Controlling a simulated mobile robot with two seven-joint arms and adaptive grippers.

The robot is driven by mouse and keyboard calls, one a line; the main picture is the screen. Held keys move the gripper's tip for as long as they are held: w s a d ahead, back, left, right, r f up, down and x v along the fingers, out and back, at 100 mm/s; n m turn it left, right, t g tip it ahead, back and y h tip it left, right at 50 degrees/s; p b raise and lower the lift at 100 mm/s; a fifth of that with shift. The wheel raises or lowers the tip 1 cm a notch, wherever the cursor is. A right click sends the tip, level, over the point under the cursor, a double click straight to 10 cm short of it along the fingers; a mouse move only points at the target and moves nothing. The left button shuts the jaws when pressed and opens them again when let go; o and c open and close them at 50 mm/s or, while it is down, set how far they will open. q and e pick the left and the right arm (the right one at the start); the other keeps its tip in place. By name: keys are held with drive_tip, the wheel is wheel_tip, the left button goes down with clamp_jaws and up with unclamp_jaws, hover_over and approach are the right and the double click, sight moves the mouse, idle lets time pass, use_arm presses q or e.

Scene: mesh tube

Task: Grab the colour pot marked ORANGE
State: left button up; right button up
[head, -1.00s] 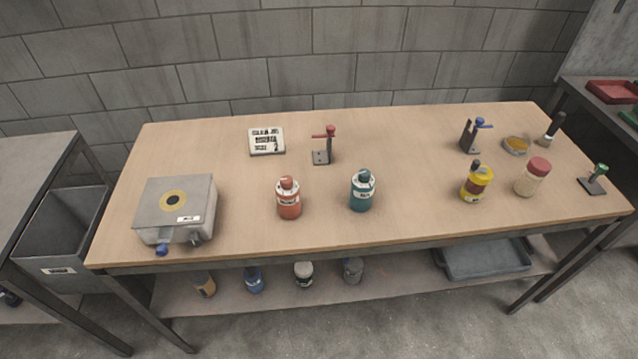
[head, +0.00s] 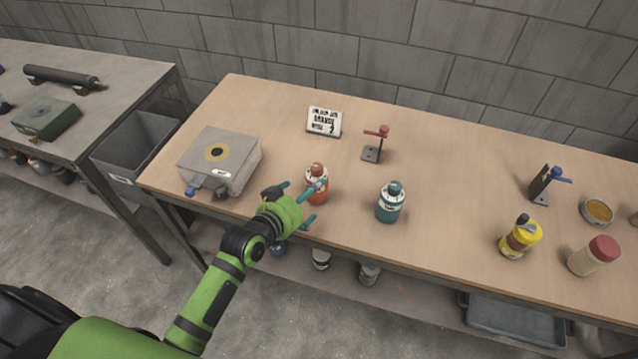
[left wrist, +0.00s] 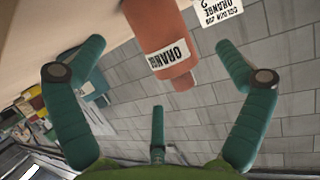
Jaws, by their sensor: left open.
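The orange pot (head: 317,184) stands upright near the front edge of the table, between the grey box and a teal pot. In the left wrist view the orange pot (left wrist: 160,30) appears upside down, and its white label reads ORANGE. My left gripper (head: 318,204) is at the front of the pot, with its teal fingers spread and partly covering it. In the left wrist view my left gripper (left wrist: 155,60) is open, with the pot ahead between the fingers and no clear contact. My right gripper is not in view.
A teal pot (head: 390,203) stands close to the right. A grey box (head: 218,160) is to the left. Behind are a sign card (head: 324,121) and a red-topped stand (head: 374,146). A yellow bottle (head: 519,238) and red-lidded jar (head: 594,256) stand further right.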

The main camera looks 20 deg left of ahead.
sight(317, 204)
use_arm(q)
drive_tip(key=x, duration=0.5)
drive_tip(key=shift+s+d+f+p, duration=0.2)
drive_tip(key=shift+d+f+p, duration=0.05)
drive_tip(key=shift+f+p, duration=0.1)
drive_tip(key=c, duration=1.3)
